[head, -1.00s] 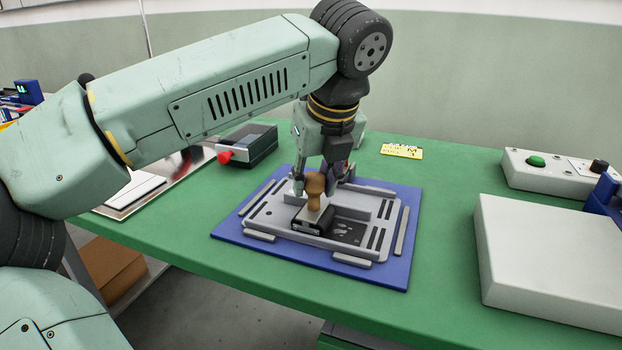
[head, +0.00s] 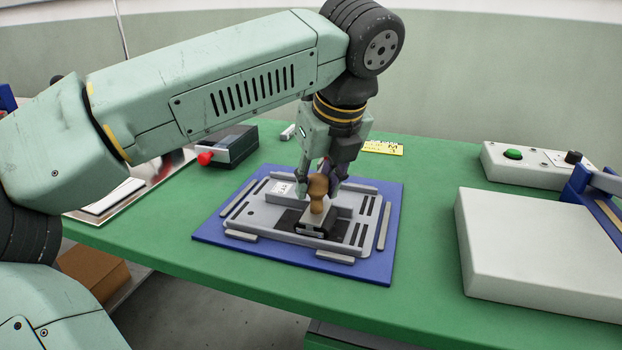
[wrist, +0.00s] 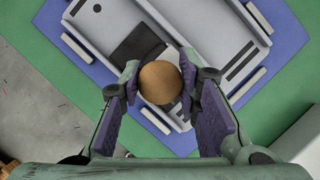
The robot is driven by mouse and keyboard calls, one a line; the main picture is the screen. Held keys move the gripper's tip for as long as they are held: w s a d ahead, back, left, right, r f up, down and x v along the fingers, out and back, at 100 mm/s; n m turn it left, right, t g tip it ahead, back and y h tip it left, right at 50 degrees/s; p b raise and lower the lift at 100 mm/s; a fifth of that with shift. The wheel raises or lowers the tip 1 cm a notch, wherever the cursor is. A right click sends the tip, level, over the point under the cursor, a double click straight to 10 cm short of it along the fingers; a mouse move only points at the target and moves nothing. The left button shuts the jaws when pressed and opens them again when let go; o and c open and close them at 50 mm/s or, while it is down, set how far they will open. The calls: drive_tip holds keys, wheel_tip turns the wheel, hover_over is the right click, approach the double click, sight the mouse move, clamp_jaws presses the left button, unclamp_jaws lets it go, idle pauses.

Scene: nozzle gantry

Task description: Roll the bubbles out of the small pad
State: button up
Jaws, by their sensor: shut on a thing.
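My gripper (head: 319,181) is shut on the round wooden knob of a hand roller (head: 318,187). In the wrist view the knob (wrist: 160,82) sits between both fingers (wrist: 158,90). The roller stands upright, its lower end over the dark small pad (head: 287,219), seemingly touching it. The pad lies in a grey fixture plate (head: 245,221); it also shows in the wrist view (wrist: 138,46). Bare dark pad shows left of the roller, with a narrow strip to its right. The roller hides part of the pad, and I cannot make out bubbles now.
The fixture sits on a blue board (head: 374,270) on a green table (head: 425,220). A dark box with a red knob (head: 228,146) stands behind left. A pale block (head: 530,240) and a green-button control box (head: 520,160) stand right. Green table is clear between.

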drive_tip(key=shift+s+d, duration=0.3)
drive_tip(key=shift+d, duration=0.35)
drive_tip(key=shift+s+d, duration=0.25)
drive_tip(key=shift+d, duration=0.4)
drive_tip(key=shift+w+a+r, duration=0.1)
drive_tip(key=shift+w+a, duration=0.2)
drive_tip(key=shift+a, duration=0.65)
drive_tip(key=shift+w+a, duration=0.3)
drive_tip(key=shift+a, duration=0.55)
drive_tip(key=shift+r+p, duration=3.05)
drive_tip(key=shift+r, duration=0.95)
drive_tip(key=shift+f, duration=0.15)
